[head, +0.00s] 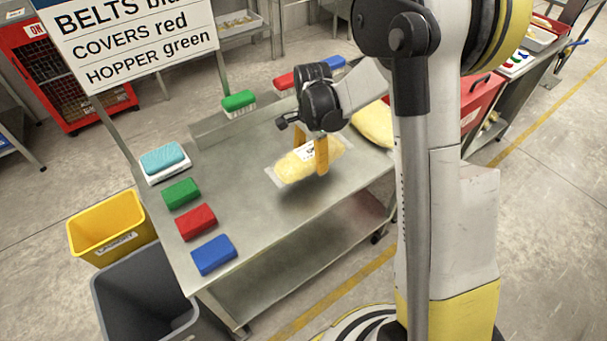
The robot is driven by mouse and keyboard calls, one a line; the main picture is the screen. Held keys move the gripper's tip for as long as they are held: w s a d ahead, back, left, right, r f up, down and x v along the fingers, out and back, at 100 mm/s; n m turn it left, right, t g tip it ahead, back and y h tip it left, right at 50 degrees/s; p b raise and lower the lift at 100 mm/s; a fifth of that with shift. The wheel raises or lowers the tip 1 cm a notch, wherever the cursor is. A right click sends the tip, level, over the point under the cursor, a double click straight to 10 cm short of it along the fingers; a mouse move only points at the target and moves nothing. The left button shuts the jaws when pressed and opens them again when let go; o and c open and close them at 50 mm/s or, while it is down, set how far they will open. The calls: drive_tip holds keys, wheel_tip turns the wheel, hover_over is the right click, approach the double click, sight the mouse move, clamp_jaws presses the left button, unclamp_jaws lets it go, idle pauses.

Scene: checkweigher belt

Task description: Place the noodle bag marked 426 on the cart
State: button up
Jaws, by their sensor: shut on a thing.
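My gripper (321,157) has its yellow fingers shut on a clear-wrapped noodle bag (291,168) with pale yellow contents. The bag's white label shows beside the fingers, but its number is too small to read. The bag is over the steel cart (250,219), with a dark shadow below it, so it appears held a little above the top.
Yellow (110,228) and grey (140,290) bins stand at left. The cart's middle is clear.

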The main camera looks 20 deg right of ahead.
drive_tip(key=shift+s+a+f+b, duration=0.1)
drive_tip(key=shift+a+f+b, duration=0.05)
drive_tip(key=shift+a+f, duration=0.35)
drive_tip(key=shift+s+a+f+b, duration=0.15)
drive_tip(key=shift+a+f, duration=0.1)
drive_tip(key=shift+a, duration=0.35)
wheel_tip(320, 180, down, 4)
drive_tip(key=shift+w+b, duration=0.1)
drive_tip(key=shift+b, duration=0.9)
drive_tip(key=shift+r, duration=0.15)
drive_tip(key=o, duration=1.4)
